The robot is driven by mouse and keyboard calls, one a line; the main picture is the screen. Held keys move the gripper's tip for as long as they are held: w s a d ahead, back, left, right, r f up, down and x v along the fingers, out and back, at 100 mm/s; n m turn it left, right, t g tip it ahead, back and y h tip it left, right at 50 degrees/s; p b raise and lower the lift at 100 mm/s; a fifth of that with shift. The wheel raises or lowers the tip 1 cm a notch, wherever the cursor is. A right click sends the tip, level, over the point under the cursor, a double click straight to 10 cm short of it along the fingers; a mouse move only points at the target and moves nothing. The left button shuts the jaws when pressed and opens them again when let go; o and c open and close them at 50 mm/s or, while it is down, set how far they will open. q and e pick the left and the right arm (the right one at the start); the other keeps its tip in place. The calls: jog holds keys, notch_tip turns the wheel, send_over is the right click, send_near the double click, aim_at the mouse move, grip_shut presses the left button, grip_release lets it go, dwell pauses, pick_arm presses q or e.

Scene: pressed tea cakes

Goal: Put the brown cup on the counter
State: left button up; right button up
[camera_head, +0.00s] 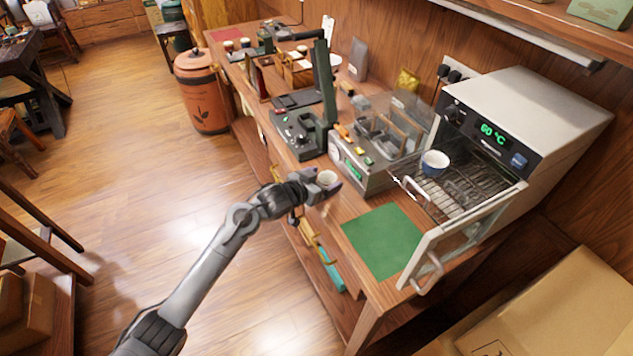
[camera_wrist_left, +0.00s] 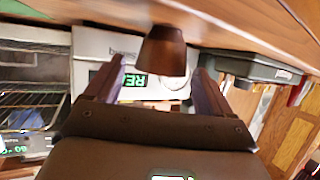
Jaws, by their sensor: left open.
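The brown cup (camera_wrist_left: 164,52) shows in the left wrist view, where the picture is upside down. It appears upright with its base against the wooden counter (camera_wrist_left: 80,14). In the head view the cup's pale opening (camera_head: 327,178) shows near the counter's (camera_head: 345,205) front edge. My left gripper (camera_head: 328,187) is at the cup. Its two fingers (camera_wrist_left: 160,70) are apart, one on each side of the cup, with gaps visible. The gripper hides part of the cup in the head view. My right gripper is not in view.
A green mat (camera_head: 383,241) lies on the counter right of the cup. An oven (camera_head: 535,110) stands open, with a blue and white cup (camera_head: 435,162) on its rack. A grey machine (camera_head: 365,178) with a clear cover stands behind my gripper. A black device (camera_head: 305,135) stands farther left.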

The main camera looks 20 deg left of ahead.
pick_arm(q)
jog(key=shift+s+a+r, duration=0.15)
jog(key=shift+s+r, duration=0.3)
jog(key=shift+s, duration=0.05)
jog(key=p+v, duration=0.3)
jog(key=v, duration=0.8)
jog(key=s+d+f+g+y, duration=0.1)
jog(key=s+f+g, duration=0.2)
jog(key=s, duration=0.8)
jog(key=s+f+n+g+y, duration=0.1)
jog(key=s+f+g, duration=0.2)
jog(key=s, duration=0.8)
jog(key=s+d+f+g+y, duration=0.1)
jog(key=s+f+g+y, duration=0.1)
jog(key=s+f, duration=0.5)
jog(key=s+g, duration=0.1)
jog(key=s, duration=0.3)
jog(key=shift+d+n, duration=0.3)
jog(key=shift+d, duration=0.05)
notch_tip(320, 180, up, 34)
jog(key=p, duration=3.4)
